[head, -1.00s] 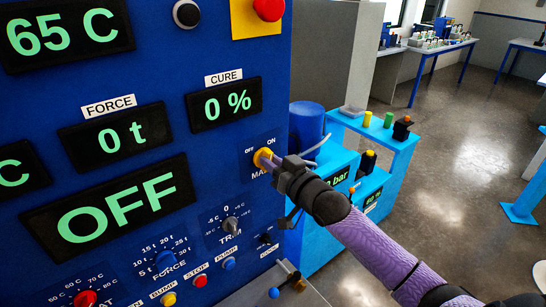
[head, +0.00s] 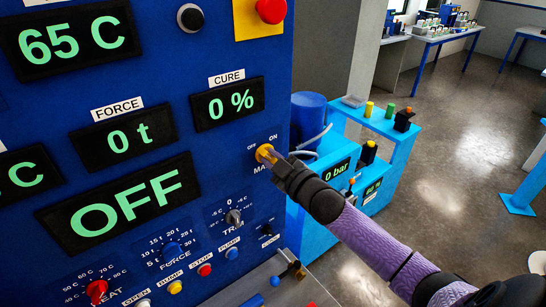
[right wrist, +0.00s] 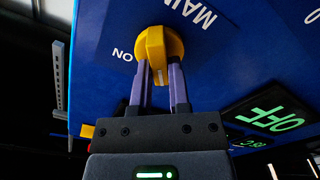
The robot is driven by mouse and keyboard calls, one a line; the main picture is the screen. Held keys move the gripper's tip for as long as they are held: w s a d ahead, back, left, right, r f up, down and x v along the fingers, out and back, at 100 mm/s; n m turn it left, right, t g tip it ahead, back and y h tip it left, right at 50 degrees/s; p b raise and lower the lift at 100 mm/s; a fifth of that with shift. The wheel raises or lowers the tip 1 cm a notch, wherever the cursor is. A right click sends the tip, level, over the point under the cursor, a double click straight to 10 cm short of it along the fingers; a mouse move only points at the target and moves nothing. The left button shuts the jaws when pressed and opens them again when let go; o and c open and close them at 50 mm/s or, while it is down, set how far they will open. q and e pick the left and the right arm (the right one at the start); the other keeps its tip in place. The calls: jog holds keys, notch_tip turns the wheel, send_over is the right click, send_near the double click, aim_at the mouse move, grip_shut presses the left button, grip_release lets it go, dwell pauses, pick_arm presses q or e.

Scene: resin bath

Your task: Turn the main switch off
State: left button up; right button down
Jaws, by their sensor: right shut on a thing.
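The main switch is a yellow knob (head: 265,152) on the right side of the blue panel, between the OFF and ON labels. My right gripper (head: 272,158) reaches it from the lower right and is shut on it. In the right wrist view, the two purple fingers (right wrist: 160,72) lie on either side of the yellow knob's grip bar (right wrist: 155,45). The ON label shows left of the knob there; the OFF label is not visible in that view. The big display (head: 122,203) reads OFF in green. My left gripper is not in view.
Below the switch are the trim knob (head: 233,217), the force knob (head: 172,250) and several push buttons. A red button on a yellow plate (head: 271,10) is above. A blue bench (head: 395,128) with small items stands right of the panel.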

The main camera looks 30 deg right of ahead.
jog(key=shift+n, duration=0.6)
jog(key=shift+f, duration=0.1)
jog(key=c, duration=0.6)
grip_release()
jog(key=s, duration=1)
jog(key=shift+d, duration=0.35)
